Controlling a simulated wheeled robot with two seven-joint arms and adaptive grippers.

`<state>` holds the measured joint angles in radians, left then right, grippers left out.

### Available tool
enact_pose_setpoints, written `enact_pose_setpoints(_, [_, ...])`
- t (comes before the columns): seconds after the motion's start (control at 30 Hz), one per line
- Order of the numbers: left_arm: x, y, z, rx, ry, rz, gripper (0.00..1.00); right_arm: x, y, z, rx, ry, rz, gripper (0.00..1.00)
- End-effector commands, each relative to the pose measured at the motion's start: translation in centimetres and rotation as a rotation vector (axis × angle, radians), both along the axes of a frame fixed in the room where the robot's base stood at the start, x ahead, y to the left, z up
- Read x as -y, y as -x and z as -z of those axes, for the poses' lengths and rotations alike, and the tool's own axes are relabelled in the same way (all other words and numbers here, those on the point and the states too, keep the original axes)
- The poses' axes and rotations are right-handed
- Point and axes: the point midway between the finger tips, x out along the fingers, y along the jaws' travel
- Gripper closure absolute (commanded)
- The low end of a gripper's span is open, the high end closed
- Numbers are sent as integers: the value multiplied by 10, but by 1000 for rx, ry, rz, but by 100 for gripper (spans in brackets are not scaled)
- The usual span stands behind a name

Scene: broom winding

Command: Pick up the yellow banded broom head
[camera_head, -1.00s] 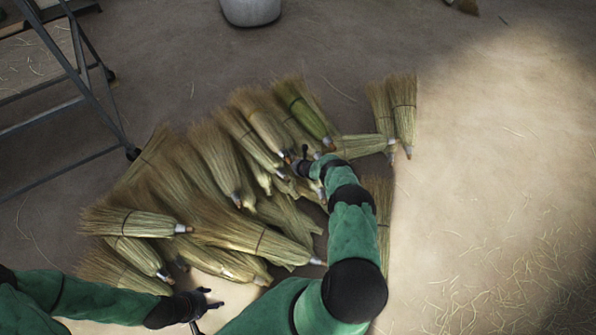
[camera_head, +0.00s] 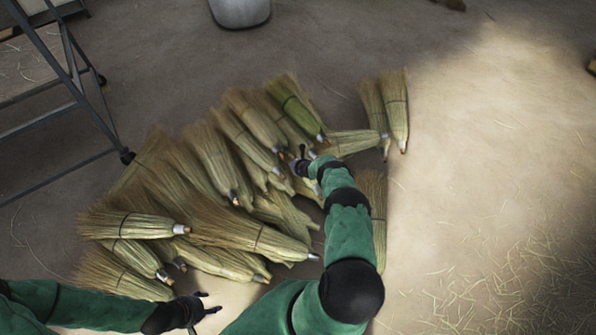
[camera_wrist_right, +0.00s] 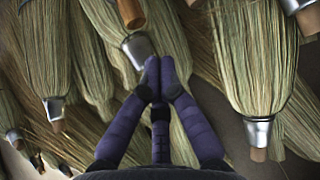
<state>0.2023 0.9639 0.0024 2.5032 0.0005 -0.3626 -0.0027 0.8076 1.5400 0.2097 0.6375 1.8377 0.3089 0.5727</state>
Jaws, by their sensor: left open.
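Many straw broom heads (camera_head: 225,160) lie in a heap on the floor, with dark bands and metal ferrules; I cannot make out a yellow band on any. One greener broom head (camera_head: 293,100) lies at the top of the heap. My right gripper (camera_head: 302,158) is over the heap's right part, below the greener head. In the right wrist view its fingertips (camera_wrist_right: 159,72) meet, with no object visible between them, in front of a metal ferrule (camera_wrist_right: 137,50). Contact cannot be told. My left gripper (camera_head: 208,306) is open and empty at the heap's lower edge.
Two broom heads (camera_head: 397,105) lie apart at the upper right of the heap. A metal frame (camera_head: 75,90) stands at the left and a pale bucket (camera_head: 240,12) at the top.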

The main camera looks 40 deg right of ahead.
Motion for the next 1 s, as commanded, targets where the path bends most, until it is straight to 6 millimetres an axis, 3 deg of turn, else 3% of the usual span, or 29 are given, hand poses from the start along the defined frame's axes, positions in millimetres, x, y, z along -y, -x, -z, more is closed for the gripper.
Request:
enact_pose_setpoints(0.6, [0,0,-71,0,0,0,44,-4,51,-54,-2,-2,0,100])
enact_pose_setpoints(1.0, [0,0,-91,0,0,0,44,-7,72,-71,-2,-1,-2,100])
